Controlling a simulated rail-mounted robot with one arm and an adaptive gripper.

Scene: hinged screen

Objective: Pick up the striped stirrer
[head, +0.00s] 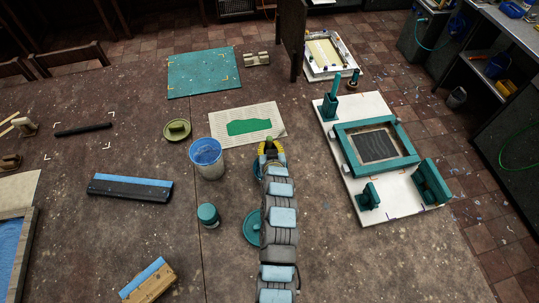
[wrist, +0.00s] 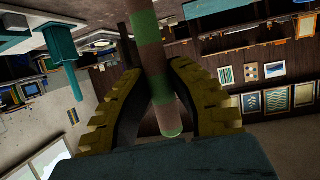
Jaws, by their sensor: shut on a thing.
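The striped stirrer (wrist: 148,40), a rod with green and brown bands, runs down between my gripper's two yellow ribbed fingers in the wrist view. Its rounded green end shows below the grip and its other end runs out at the top edge. My gripper (wrist: 157,85) is shut on the stirrer. In the head view my gripper (head: 269,147) is over the middle of the table, by the lower right corner of the cream sheet. I cannot make out the stirrer in the head view, where my arm covers much of that area.
A blue-topped bucket (head: 207,168) stands left of my gripper. A teal round lid (head: 251,228) lies beside my arm. A white board (head: 345,190) with a teal frame and clamps is to the right. A dark upright panel (head: 291,40) stands behind. A blue-edged squeegee (head: 130,187) lies left.

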